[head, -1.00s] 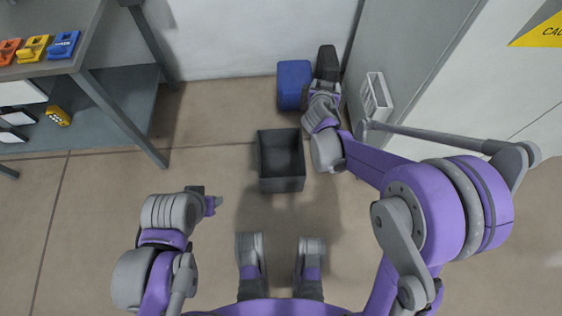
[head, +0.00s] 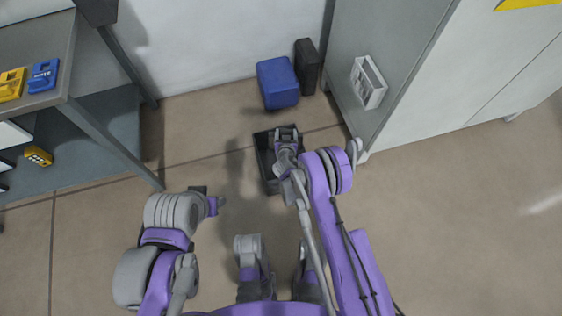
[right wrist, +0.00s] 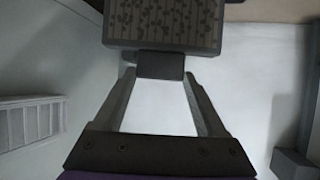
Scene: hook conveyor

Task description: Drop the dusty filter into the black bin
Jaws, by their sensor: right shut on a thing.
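The black bin (head: 264,165) stands on the floor in front of me in the head view, partly hidden by my right arm. My right gripper (head: 287,143) is over the bin's far part. In the right wrist view the right gripper (right wrist: 160,82) is shut on the dark tab of the dusty filter (right wrist: 165,22), a dark slab with a mottled, dust-patterned face. The filter is cut off by the top of that view. Whether any of it is below the bin's rim cannot be told. My left gripper (head: 218,204) is left of the bin, apart from it; its jaws are unclear.
A blue box (head: 277,82) and a black box (head: 307,66) stand by the wall behind the bin. A grey cabinet (head: 385,45) with a white vented panel (head: 368,83) is at the right. A workbench (head: 75,60) is at the left. The floor at right is clear.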

